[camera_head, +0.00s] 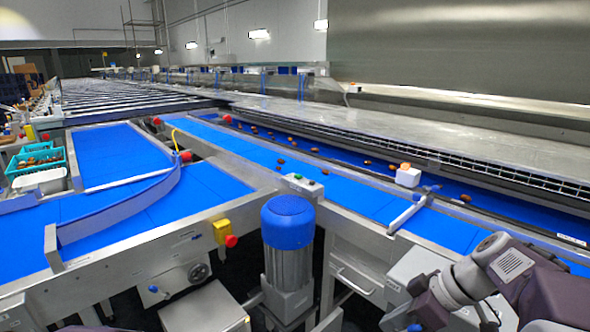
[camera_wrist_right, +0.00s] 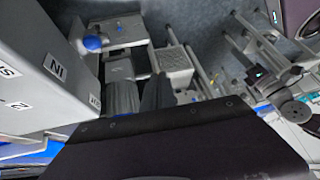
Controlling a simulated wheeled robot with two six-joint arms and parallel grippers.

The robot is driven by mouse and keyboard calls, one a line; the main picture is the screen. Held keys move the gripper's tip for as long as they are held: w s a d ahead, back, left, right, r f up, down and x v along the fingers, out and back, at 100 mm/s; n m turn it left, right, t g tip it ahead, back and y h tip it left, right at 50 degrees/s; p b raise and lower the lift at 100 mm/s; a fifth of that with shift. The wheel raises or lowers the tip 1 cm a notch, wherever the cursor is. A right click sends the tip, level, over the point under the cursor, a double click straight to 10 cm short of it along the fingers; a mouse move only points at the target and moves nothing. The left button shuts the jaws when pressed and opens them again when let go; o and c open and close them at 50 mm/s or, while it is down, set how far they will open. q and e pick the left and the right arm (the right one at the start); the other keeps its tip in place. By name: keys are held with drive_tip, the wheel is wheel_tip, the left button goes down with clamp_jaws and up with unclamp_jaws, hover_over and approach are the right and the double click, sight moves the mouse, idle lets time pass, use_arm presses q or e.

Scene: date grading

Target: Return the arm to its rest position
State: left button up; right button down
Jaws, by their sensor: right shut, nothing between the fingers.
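My right arm (camera_head: 530,280) comes in at the lower right of the head view, bent, with its purple-grey links over the machine frame. My right gripper (camera_head: 425,308) hangs low at the bottom of that view, partly hidden by the arm. In the right wrist view the dark fingers of the right gripper (camera_wrist_right: 141,92) are shut and hold nothing. They point down toward the floor and machine parts, clear of the belts. My left gripper does not show.
Blue conveyor belts (camera_head: 355,190) run away from me, with several dates (camera_head: 281,161) on the far one. A blue-topped motor (camera_head: 288,245) stands near the front. A grey labelled box (camera_wrist_right: 45,75) is close beside the right gripper. Teal crates (camera_head: 38,158) stand at the left.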

drive_tip(key=s+a+f+g+h, duration=0.35)
drive_tip(key=s+a+f, duration=0.5)
drive_tip(key=f, duration=0.35)
drive_tip(key=s+d+f+m+h, duration=0.2)
drive_tip(key=d+f+m, duration=0.3)
drive_tip(key=m, duration=0.2)
wheel_tip(320, 180, up, 16)
drive_tip(key=w+m+t+p, duration=0.1)
drive_tip(key=w+m+p, duration=0.1)
drive_tip(key=p, duration=1.4)
drive_tip(key=shift+a+r+m, duration=0.15)
drive_tip(key=shift+r+m, duration=0.05)
drive_tip(key=shift+m, duration=0.2)
